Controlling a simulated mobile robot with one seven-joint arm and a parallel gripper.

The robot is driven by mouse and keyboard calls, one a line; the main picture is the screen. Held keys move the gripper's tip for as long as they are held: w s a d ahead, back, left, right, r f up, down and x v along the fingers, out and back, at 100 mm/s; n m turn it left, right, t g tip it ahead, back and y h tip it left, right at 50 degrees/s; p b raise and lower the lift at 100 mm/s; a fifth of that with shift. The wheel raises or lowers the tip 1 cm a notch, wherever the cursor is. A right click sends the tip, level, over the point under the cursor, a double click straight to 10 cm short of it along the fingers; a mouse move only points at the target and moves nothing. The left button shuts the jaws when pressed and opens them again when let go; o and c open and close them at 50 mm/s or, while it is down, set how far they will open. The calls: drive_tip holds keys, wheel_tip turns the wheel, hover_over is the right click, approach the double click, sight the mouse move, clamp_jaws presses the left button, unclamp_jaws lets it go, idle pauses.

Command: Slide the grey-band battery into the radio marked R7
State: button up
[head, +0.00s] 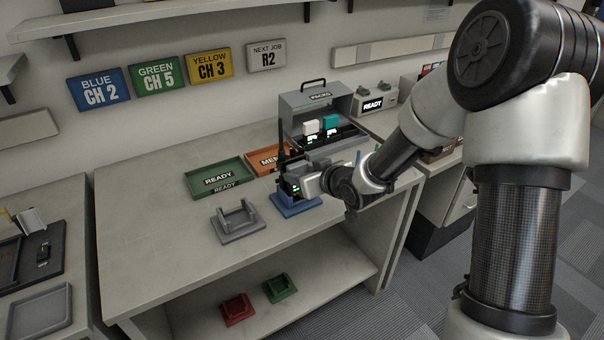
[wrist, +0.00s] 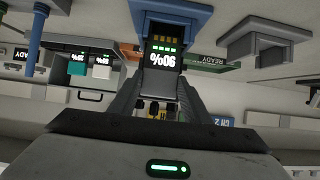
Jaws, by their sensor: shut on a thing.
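My gripper (head: 303,184) is over the blue cradle (head: 297,206) at the bench's right part. It is shut on a dark battery (wrist: 163,58) with an upside-down 90% display, green bars and gold contacts in the wrist view. A dark radio with a tall antenna (head: 281,138) shows just behind the gripper in the head view. It is partly hidden and I cannot read an R7 mark. The blue cradle also shows beyond the battery in the wrist view (wrist: 172,12). I cannot tell whether battery and radio touch.
An empty grey cradle (head: 238,222) stands left of the blue one. A green READY tray (head: 219,163) and an orange tray (head: 266,153) lie behind. A grey PACKS case (head: 316,99) holds batteries with white and teal tops. The bench's left part is clear.

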drive_tip(key=shift+f+b, duration=0.8)
drive_tip(key=shift+f, duration=0.2)
drive_tip(key=o, duration=1.1)
drive_tip(key=shift+o, duration=0.2)
drive_tip(key=p+v, duration=0.4)
drive_tip(key=v, duration=1.3)
drive_tip(key=shift+d+p, duration=0.15)
drive_tip(key=shift+p, duration=0.15)
drive_tip(key=shift+s+r, duration=0.1)
